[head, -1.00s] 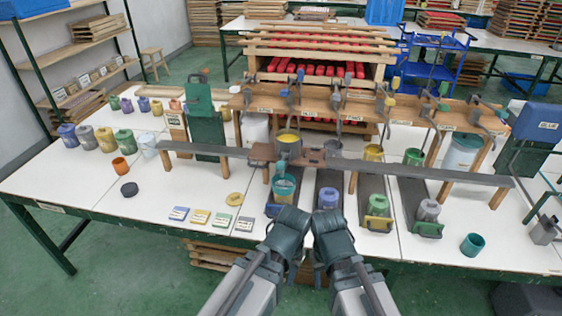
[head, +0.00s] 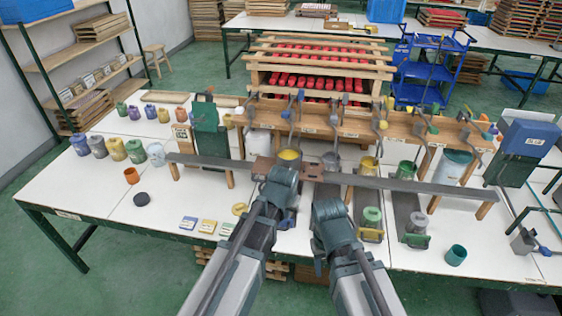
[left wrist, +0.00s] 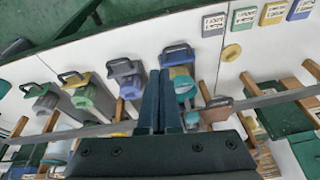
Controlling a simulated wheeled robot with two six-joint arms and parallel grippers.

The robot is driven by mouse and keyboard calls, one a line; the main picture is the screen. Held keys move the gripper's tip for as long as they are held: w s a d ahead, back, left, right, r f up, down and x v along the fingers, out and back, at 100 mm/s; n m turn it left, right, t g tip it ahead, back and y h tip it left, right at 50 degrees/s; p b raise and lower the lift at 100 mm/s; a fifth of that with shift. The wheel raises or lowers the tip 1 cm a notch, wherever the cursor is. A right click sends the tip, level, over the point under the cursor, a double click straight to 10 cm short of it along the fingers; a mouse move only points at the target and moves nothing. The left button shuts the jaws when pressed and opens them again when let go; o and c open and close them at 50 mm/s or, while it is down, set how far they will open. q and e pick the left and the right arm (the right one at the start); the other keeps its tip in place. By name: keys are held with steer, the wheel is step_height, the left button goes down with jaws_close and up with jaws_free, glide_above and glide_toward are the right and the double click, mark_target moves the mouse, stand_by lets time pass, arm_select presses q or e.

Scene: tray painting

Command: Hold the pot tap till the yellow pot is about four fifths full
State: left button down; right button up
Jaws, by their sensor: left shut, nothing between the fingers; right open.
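A pot with yellow paint in it (head: 289,157) stands behind the grey rail, beside a brown block on it. The level is hard to read at this size. Another yellow-topped vessel (head: 369,163) hangs further right under the tap stand (head: 350,125). Several tap levers rise along the stand; I cannot tell which is the pot tap. My left gripper (head: 283,175) is shut and empty, just in front of the yellow-filled pot, hiding its lower part. The left gripper's fingers (left wrist: 160,75) show together in the left wrist view, beside a teal pot (left wrist: 183,88). My right gripper (head: 326,208) is open, right of the left one.
The long grey rail (head: 395,183) crosses the table in front of the stand. Several dark chutes with pots run below it. A teal cup (head: 456,255) stands at front right.

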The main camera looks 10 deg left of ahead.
arm_select(q)
steer(key=w+a+r+n+t+p, duration=0.1)
steer(key=w+a+r+t+p, duration=0.2)
steer(key=w+r+p, duration=0.5)
steer(key=w+a+r, duration=0.1)
steer(key=w+r, duration=0.2)
steer(key=r, duration=0.2)
steer(key=shift+w+n, duration=0.3)
steer(key=shift+w, duration=0.1)
arm_select(e)
step_height(320, 180, up, 10)
steer(key=shift+r, duration=0.2)
arm_select(q)
steer(key=shift+f, duration=0.1)
steer(key=b+x, duration=0.9)
steer(key=x, duration=0.2)
steer(key=shift+d, duration=0.15)
steer(key=shift+s+f+b, duration=0.25)
steer(key=shift+f+b, duration=0.25)
steer(key=shift+b, duration=0.05)
steer(key=shift+s+f+b, duration=0.25)
steer(key=shift+f+b, duration=0.25)
steer(key=shift+f, duration=0.05)
steer(key=shift+s+f+b, duration=0.1)
steer(key=shift+f+b, duration=0.3)
arm_select(e)
step_height(320, 180, down, 12)
steer(key=shift+f, duration=0.15)
